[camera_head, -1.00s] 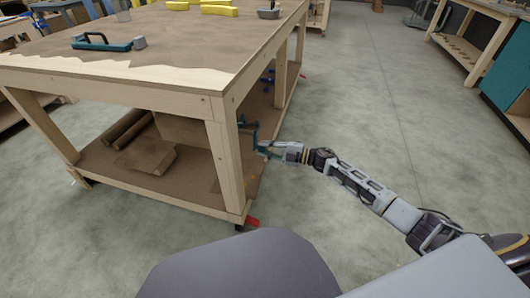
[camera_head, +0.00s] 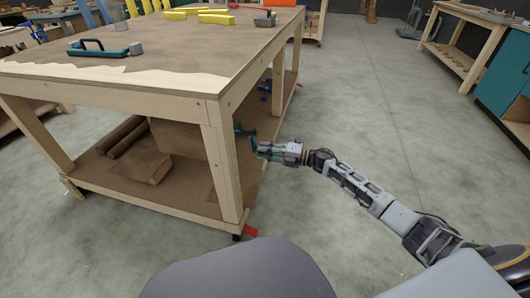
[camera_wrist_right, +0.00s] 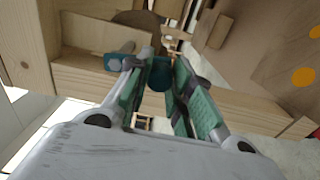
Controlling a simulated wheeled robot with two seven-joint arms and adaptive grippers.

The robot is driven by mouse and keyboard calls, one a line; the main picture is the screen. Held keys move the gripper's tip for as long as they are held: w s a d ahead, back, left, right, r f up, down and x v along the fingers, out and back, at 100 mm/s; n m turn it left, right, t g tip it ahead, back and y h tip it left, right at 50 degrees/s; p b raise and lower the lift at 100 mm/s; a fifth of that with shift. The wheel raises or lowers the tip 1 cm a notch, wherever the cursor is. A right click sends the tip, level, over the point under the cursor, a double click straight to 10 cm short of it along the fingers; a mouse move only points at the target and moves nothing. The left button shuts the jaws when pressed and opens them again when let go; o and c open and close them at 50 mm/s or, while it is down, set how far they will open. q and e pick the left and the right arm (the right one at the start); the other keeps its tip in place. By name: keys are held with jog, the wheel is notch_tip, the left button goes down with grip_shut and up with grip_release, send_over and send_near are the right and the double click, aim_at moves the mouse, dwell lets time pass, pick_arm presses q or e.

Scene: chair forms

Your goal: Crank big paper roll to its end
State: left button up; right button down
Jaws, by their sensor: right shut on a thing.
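My right gripper (camera_head: 262,150) reaches in beside the near right leg of the workbench, at the height between its top and lower shelf. In the right wrist view its fingers (camera_wrist_right: 160,88) close around a teal crank handle (camera_wrist_right: 160,74). Teal crank parts (camera_head: 248,133) also show beside the leg in the head view. A brown rounded surface (camera_wrist_right: 137,19), perhaps the end of the big paper roll, shows beyond the fingers in the wrist view; I cannot tell how far it is wound. My left gripper is not in view.
The wooden workbench (camera_head: 170,72) fills the left, with a teal-handled tool (camera_head: 98,49) and yellow pieces (camera_head: 200,15) on top. Smaller brown rolls (camera_head: 124,136) and a brown block (camera_head: 146,166) lie on its lower shelf. The floor (camera_head: 375,110) to the right is clear.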

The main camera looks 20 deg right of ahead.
jog(key=shift+f, duration=0.1)
jog(key=c, duration=1.3)
grip_release()
jog(key=shift+o, duration=0.3)
jog(key=shift+w+d, duration=0.1)
jog(key=shift+r, duration=0.25)
jog(key=shift+f, duration=0.15)
jog(key=shift+d, duration=0.1)
jog(key=v, duration=1.2)
